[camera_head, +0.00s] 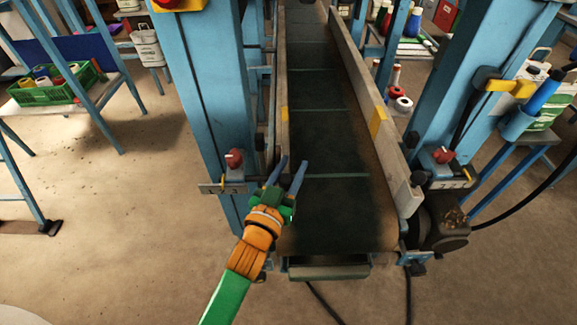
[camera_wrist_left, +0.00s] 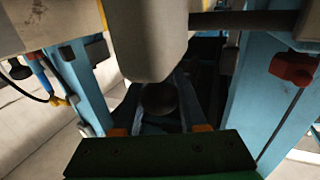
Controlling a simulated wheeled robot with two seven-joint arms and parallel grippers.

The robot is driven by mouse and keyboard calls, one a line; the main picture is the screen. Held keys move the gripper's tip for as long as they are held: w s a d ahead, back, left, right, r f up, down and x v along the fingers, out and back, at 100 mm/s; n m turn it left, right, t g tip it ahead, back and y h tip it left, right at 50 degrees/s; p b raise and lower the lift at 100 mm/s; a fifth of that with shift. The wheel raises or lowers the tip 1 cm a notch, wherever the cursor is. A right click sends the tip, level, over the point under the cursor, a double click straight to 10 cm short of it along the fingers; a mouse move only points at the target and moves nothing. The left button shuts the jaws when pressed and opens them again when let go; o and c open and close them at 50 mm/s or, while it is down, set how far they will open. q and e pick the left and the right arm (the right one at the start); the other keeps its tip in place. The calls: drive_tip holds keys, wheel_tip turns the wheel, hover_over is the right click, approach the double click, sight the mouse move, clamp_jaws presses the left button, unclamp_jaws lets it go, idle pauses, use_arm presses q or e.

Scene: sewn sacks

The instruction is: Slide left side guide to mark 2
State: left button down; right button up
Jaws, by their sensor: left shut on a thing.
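The left side guide (camera_head: 284,88) is a long pale rail along the left edge of the dark conveyor belt (camera_head: 322,112), with a yellow patch near its front. My left gripper (camera_head: 292,170) is at its front end. In the left wrist view its fingers are shut on a dark round knob (camera_wrist_left: 158,98), below the guide's pale rounded end (camera_wrist_left: 148,45). The left scale plate (camera_head: 210,189) is on the left blue post, with a yellow pointer and a 3 at its right; other digits are unreadable. A red knob (camera_head: 234,157) sits above it. My right gripper is out of view.
The right side guide (camera_head: 352,58) runs along the belt's other edge. Blue posts (camera_head: 205,90) flank the conveyor. Another red knob (camera_head: 443,155) and scale plate (camera_head: 448,184) are on the right. A green crate (camera_head: 50,88) stands far left. The belt's front is bare.

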sight(281, 184)
use_arm(q)
drive_tip(key=shift+d, duration=0.3)
drive_tip(key=c, duration=0.9)
unclamp_jaws()
drive_tip(key=shift+a, duration=0.1)
drive_tip(key=o, duration=0.4)
drive_tip(key=shift+a, duration=0.45)
drive_tip(key=v, duration=0.7)
